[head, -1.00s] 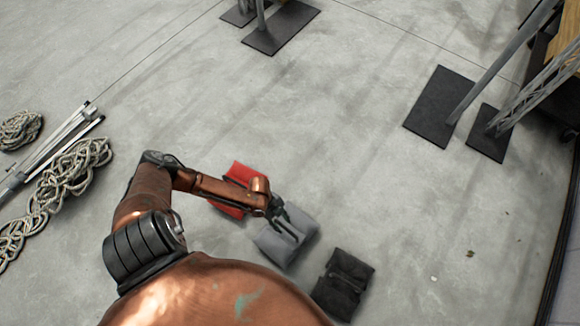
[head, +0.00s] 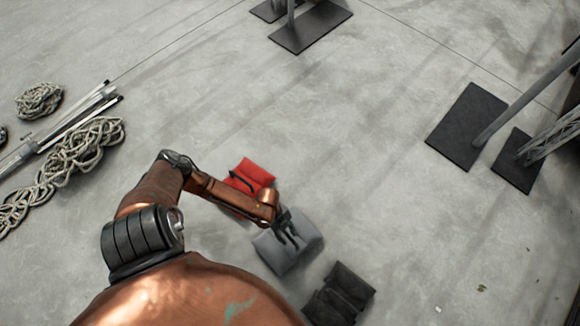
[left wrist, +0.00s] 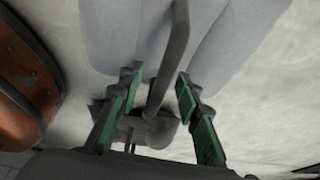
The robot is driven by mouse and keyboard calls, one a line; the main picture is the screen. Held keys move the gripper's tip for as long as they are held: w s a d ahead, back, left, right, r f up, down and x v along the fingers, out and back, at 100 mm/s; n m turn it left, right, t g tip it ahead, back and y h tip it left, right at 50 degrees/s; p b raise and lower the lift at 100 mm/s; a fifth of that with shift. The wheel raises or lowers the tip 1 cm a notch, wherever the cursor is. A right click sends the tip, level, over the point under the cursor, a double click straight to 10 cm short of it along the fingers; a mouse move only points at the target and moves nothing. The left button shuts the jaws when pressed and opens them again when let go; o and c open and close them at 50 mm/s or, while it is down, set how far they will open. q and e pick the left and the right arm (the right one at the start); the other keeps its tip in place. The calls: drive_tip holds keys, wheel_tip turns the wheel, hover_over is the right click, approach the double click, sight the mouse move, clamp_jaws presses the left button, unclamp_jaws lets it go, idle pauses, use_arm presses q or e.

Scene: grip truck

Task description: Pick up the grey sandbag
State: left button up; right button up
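The grey sandbag (head: 276,254) lies on the concrete floor between a red sandbag (head: 252,174) and a black sandbag (head: 338,294). My left gripper (head: 291,240) is over the grey sandbag. In the left wrist view the left gripper (left wrist: 158,105) is open, with its green-padded fingers on either side of the grey sandbag's dark strap handle (left wrist: 168,65). The bag's pale grey body (left wrist: 115,30) fills the top of that view. I cannot tell whether the fingers touch the strap. My right gripper is not in view.
Coiled rope (head: 78,150) and metal poles (head: 60,132) lie at the left. Black base plates with stands (head: 468,125) stand at the right, and another plate (head: 310,28) is at the top. The floor in the middle is clear.

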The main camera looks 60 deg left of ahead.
use_arm(q)
drive_tip(key=shift+f, duration=0.2)
idle(0.6)
clamp_jaws()
idle(0.4)
idle(0.3)
drive_tip(key=shift+w+d+r, duration=0.1)
drive_tip(key=shift+w, duration=0.15)
